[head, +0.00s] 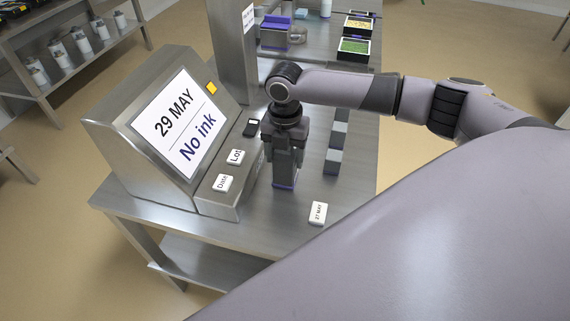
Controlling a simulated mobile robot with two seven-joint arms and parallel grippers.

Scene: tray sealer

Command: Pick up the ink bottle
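My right gripper (285,168) points straight down over the steel table, just right of the display console. Its wrist and fingers hide most of what is between them. A thin purple edge (284,186) shows at the tabletop under the fingers. It may be the base of the ink bottle, but I cannot tell, nor whether the fingers are closed on anything. A small white bottle (326,8) stands at the far end of the table, partly cut off by the frame. My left gripper is not in view.
The console (160,135) reads "29 MAY" and "No ink", with "DATE" and "LOT" keys below. A white "27 MAY" block (318,213) lies on the table (265,235) in front. Grey blocks (333,161) stand right of my gripper. Filled trays (354,47) sit farther back.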

